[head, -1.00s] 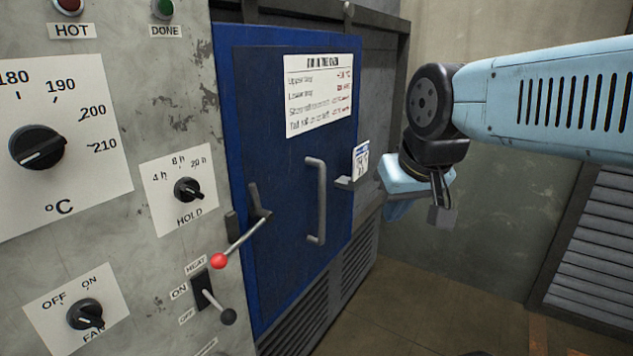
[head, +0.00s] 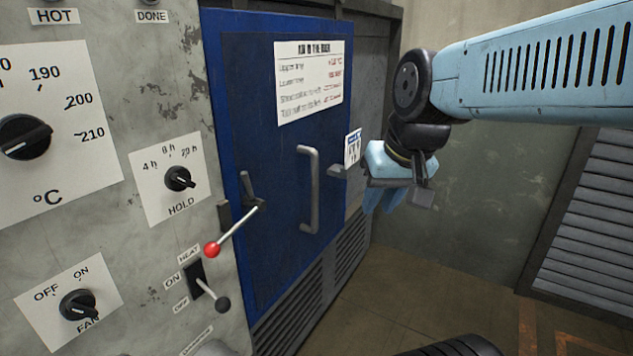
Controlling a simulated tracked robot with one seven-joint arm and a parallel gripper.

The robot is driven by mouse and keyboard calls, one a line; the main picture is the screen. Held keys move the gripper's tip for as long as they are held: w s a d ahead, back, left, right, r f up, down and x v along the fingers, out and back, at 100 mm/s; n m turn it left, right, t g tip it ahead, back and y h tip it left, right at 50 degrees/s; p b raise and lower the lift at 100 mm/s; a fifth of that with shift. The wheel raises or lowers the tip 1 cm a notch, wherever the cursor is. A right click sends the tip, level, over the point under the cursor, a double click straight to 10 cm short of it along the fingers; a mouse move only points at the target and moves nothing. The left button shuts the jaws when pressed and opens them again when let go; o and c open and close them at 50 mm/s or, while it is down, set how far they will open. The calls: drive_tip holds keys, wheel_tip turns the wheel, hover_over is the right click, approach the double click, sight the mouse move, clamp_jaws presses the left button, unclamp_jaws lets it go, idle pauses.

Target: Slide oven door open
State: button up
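The blue oven door (head: 265,180) stands in the middle of the head view and looks shut. A grey vertical bar handle (head: 313,190) is on its right half. A latch lever with a red knob (head: 212,249) sticks out at the door's left edge.
The grey control panel (head: 110,225) with dials fills the left side. A heat switch lever with a black knob (head: 222,304) juts out below the red knob. A small bracket (head: 337,171) sits at the door's right edge. The floor (head: 400,300) at right is open.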

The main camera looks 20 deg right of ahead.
drive_tip(key=o, duration=0.3)
drive_tip(key=w+a+f+m+g+y, duration=0.3)
drive_tip(key=w+f+m+g+y, duration=0.1)
drive_tip(key=w+f+m+y, duration=0.1)
drive_tip(key=shift+a+m, duration=0.15)
drive_tip(key=shift+m, duration=0.35)
drive_tip(key=m+t+y, duration=0.9)
drive_tip(key=m+t, duration=0.1)
drive_tip(key=m, duration=0.8)
approach(308, 167)
drive_tip(key=a+f, duration=0.2)
drive_tip(key=a, duration=0.6)
drive_tip(key=shift+s, duration=0.5)
clamp_jaws()
